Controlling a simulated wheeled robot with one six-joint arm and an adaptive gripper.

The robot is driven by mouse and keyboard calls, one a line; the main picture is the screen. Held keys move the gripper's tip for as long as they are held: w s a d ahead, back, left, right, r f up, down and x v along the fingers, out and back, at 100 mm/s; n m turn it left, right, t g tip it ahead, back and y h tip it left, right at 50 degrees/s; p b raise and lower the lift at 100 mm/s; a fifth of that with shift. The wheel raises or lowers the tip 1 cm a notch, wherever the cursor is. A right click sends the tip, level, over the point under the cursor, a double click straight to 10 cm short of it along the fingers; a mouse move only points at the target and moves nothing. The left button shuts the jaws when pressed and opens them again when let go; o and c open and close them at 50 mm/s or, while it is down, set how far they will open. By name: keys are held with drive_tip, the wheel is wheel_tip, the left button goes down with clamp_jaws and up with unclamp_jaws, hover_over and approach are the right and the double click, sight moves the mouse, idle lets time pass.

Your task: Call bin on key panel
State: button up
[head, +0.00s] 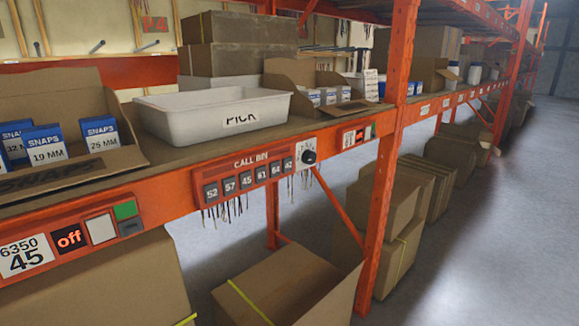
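The key panel (247,179) is a red strip marked CALL BIN on the orange front beam of the rack. It carries a row of dark keys numbered 52, 57, 45, 61, 64 and 42, left to right. A black round knob (309,157) on a pale dial plate sits at its right end. A white bin (212,110) labelled PICK stands on the shelf above the panel. My gripper is not in the head view.
A label (26,257) reading 6350 45, a display (69,239) reading off and a green button (125,210) sit lower left. Snaps boxes (43,146) stand in a carton. An orange upright (389,165) is right of the panel. Cartons fill the lower level; the aisle floor (500,230) is clear.

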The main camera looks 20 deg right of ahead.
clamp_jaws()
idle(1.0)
